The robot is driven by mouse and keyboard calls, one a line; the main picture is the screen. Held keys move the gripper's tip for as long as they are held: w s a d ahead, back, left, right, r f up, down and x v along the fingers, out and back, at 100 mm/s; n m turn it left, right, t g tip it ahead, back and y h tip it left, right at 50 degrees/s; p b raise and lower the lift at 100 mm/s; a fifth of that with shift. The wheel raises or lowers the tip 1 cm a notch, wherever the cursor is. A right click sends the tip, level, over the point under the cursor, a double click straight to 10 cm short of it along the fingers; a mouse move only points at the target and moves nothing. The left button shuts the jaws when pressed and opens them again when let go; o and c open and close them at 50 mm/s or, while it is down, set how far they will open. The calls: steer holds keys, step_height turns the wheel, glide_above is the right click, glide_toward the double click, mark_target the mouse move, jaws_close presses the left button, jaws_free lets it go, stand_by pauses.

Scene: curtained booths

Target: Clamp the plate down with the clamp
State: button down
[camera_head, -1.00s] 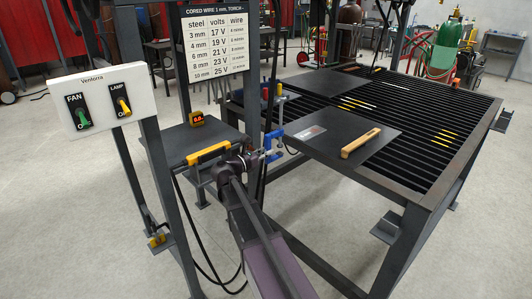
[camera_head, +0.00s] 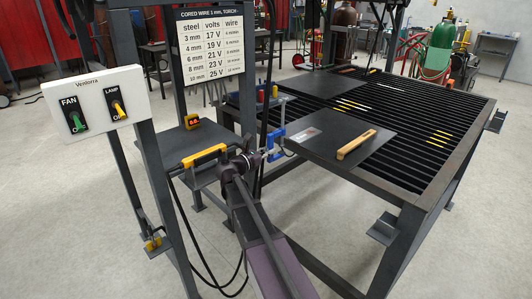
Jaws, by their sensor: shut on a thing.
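The dark plate (camera_head: 325,151) lies on the near left part of the slatted table, with a pale label on its left side. A wooden-handled tool (camera_head: 356,144) lies on it. The blue clamp (camera_head: 270,143) is upright at the plate's left edge. My gripper (camera_head: 258,157) is shut on the clamp, to the left of the plate. I cannot tell whether the clamp's jaws are around the plate and table edge or just beside them. The fingertips are small and partly hidden by my wrist.
A second dark plate (camera_head: 312,90) lies farther back on the slatted table (camera_head: 430,175). A small side table (camera_head: 190,146) with a yellow-handled item (camera_head: 204,155) and a red display (camera_head: 192,121) stands left. A switch box (camera_head: 95,104) and posts stand at the near left. Cables hang nearby.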

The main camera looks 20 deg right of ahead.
mark_target(284, 144)
steer(key=x, duration=0.9)
steer(key=shift+d, duration=0.2)
stand_by(1.4)
steer(key=shift+w+d, duration=0.15)
steer(key=shift+f, duration=0.15)
stand_by(1.2)
steer(key=shift+c, duration=2.4)
jaws_free()
steer(key=v, duration=1.2)
